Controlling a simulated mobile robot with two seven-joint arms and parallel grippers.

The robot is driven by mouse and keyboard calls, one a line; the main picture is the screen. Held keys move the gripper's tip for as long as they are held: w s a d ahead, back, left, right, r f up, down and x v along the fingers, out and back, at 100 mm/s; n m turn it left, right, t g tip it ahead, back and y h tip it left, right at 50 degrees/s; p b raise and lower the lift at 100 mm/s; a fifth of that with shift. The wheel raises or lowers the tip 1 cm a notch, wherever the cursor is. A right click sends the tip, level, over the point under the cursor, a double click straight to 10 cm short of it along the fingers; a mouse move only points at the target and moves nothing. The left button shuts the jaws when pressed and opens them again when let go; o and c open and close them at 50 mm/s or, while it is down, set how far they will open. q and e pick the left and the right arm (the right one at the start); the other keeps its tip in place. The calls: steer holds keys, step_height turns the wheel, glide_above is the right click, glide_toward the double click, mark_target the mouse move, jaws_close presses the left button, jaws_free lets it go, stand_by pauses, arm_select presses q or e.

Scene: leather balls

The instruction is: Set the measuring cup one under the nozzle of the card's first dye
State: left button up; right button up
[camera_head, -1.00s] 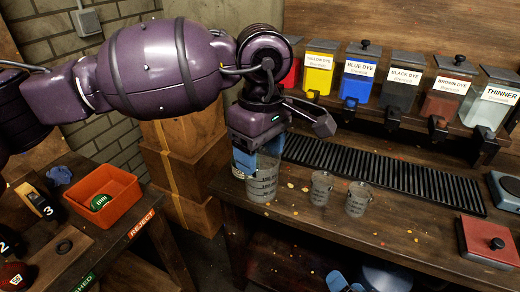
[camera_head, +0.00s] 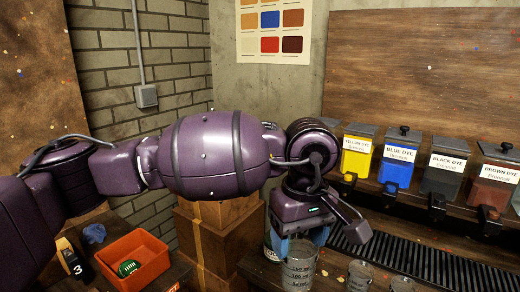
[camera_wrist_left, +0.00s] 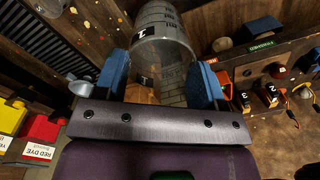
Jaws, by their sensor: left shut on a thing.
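Measuring cup one (camera_head: 300,272) is a clear graduated cup at the near left end of the counter. My left gripper (camera_head: 299,243) is shut on it from above, with blue fingers at its sides. In the left wrist view the cup (camera_wrist_left: 165,18) shows a dark label with a 1, between the blue fingers (camera_wrist_left: 163,65). The dye dispensers stand on a shelf behind: yellow (camera_head: 356,157), blue (camera_head: 397,167), black (camera_head: 443,175) and brown (camera_head: 492,185). The red one (camera_wrist_left: 42,132) shows in the wrist view. My right gripper is out of view.
Two smaller cups (camera_head: 360,276) (camera_head: 402,285) stand right of cup one. A slatted drip grille (camera_head: 420,262) runs below the nozzles. A colour chart (camera_head: 272,28) hangs on the wall. An orange bin (camera_head: 135,258) stands at the lower left.

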arm_select(q)
steer(key=shift+w+r+m, duration=0.15)
steer(key=shift+r+m, duration=0.1)
steer(key=shift+m, duration=0.55)
steer(key=w+a+f+m, duration=0.2)
steer(key=a+f+m, duration=0.1)
steer(key=a, duration=0.3)
steer(key=w+a+f+m, duration=0.2)
steer(key=w+a, duration=0.1)
steer(key=a, duration=0.4)
steer(key=s+a+f+n, duration=0.2)
steer(key=s+a+f, duration=0.1)
steer(key=a+f, duration=0.8)
steer(key=a, duration=0.3)
steer(key=shift+s+a+f, duration=0.3)
steer(key=shift+s+a, duration=0.1)
steer(key=shift+d+f, duration=0.1)
steer(key=shift+w, duration=0.1)
